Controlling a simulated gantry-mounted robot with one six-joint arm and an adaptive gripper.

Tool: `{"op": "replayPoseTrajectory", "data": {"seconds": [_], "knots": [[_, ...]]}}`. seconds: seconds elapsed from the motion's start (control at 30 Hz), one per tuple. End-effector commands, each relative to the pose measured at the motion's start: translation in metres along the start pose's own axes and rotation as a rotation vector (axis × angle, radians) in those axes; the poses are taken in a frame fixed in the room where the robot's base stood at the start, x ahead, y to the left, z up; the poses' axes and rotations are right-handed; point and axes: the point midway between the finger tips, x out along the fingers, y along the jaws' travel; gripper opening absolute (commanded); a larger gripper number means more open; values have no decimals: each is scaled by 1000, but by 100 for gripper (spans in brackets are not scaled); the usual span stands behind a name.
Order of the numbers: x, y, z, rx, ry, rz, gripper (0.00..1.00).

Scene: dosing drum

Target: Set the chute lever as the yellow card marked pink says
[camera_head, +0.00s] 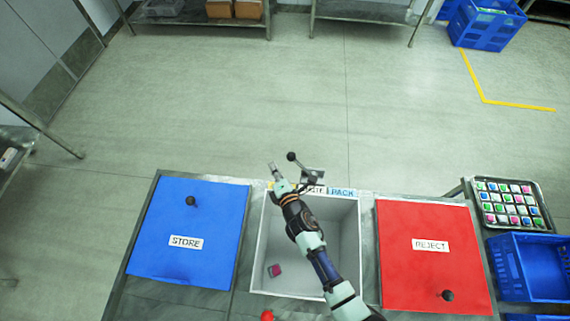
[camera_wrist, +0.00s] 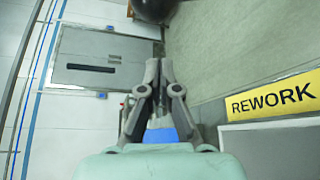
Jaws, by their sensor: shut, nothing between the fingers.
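The chute lever has a black ball knob (camera_head: 291,156) on a thin rod. The rod slants up and left from a mount (camera_head: 313,175) behind the middle bin. A dark round thing (camera_wrist: 152,8), probably the knob, is cut off at the top of the wrist view. My gripper (camera_head: 272,167) is shut and empty, left of the knob and apart from it. Its closed fingers (camera_wrist: 158,66) show in the wrist view. A yellow label (camera_wrist: 273,96) there reads REWORK. A blue PACK label (camera_head: 342,193) and a partly hidden white label (camera_head: 315,190) sit on the bin's far edge. No card marked pink is readable.
A pink cube (camera_head: 275,270) lies in the open middle bin (camera_head: 345,240), under my arm. The blue STORE lid (camera_head: 170,255) is left, the red REJECT lid (camera_head: 430,275) right, each with a black knob. A tray of colored cubes (camera_head: 510,222) stands far right.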

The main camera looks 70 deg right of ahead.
Motion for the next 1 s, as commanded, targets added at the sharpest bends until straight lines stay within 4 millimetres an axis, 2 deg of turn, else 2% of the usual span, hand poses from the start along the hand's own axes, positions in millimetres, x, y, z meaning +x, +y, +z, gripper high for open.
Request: {"op": "replayPoseTrajectory", "data": {"seconds": [0.03,0.1,0.3,0.57,1.0], "knots": [[8,2,3,0,-1,-1,0],[-1,9,18,1,-3,-5,0],[-7,4,36,1,-2,-2,0],[-8,0,38,0,0,0,0],[-12,3,43,38,-1,23,0]]}}
